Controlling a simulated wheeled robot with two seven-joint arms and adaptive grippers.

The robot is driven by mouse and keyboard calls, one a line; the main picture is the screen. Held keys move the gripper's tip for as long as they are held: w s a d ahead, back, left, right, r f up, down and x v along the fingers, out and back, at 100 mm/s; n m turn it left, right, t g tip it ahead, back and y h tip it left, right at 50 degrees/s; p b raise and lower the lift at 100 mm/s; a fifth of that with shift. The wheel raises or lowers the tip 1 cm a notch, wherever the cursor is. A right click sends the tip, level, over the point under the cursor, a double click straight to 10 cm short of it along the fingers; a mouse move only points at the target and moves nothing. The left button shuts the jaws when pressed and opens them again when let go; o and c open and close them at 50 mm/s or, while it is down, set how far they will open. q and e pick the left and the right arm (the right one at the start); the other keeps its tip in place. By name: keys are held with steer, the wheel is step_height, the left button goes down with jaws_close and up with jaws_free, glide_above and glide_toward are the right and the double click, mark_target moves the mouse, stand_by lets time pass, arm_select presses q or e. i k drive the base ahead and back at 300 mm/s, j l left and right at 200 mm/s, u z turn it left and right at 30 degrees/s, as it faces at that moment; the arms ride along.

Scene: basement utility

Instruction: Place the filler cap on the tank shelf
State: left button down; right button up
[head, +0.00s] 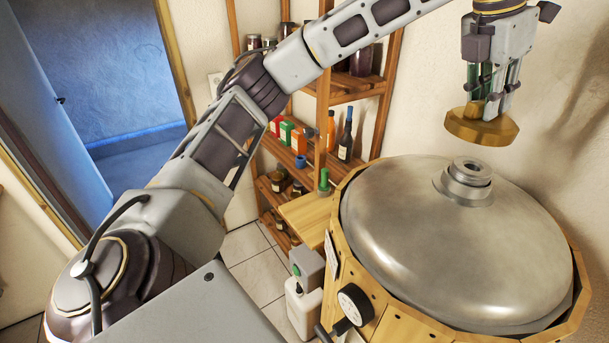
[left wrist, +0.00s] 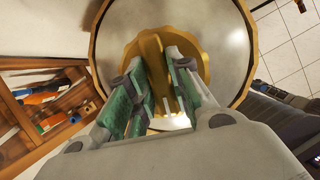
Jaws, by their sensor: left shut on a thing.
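The brass filler cap (head: 482,126) hangs in the air above the metal tank (head: 440,250), a little above and to the right of its filler neck (head: 466,180). My left gripper (head: 488,98) points down and is shut on the cap's raised rib. In the left wrist view the green finger pads (left wrist: 160,95) sit either side of that rib, and the cap's round rim (left wrist: 205,60) shows against the dome. The wooden tank shelf (head: 300,222) juts from the tank's left side, with a small green-topped item (head: 324,183) at its back. My right gripper is not seen.
A wooden rack (head: 322,130) with bottles and jars stands behind the tank shelf. A white jug (head: 303,308) stands on the tiled floor below it. A round gauge (head: 355,304) sticks out from the tank's front. The shelf's front part looks bare.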

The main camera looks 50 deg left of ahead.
mark_target(306, 212)
steer(key=k+j, duration=0.75)
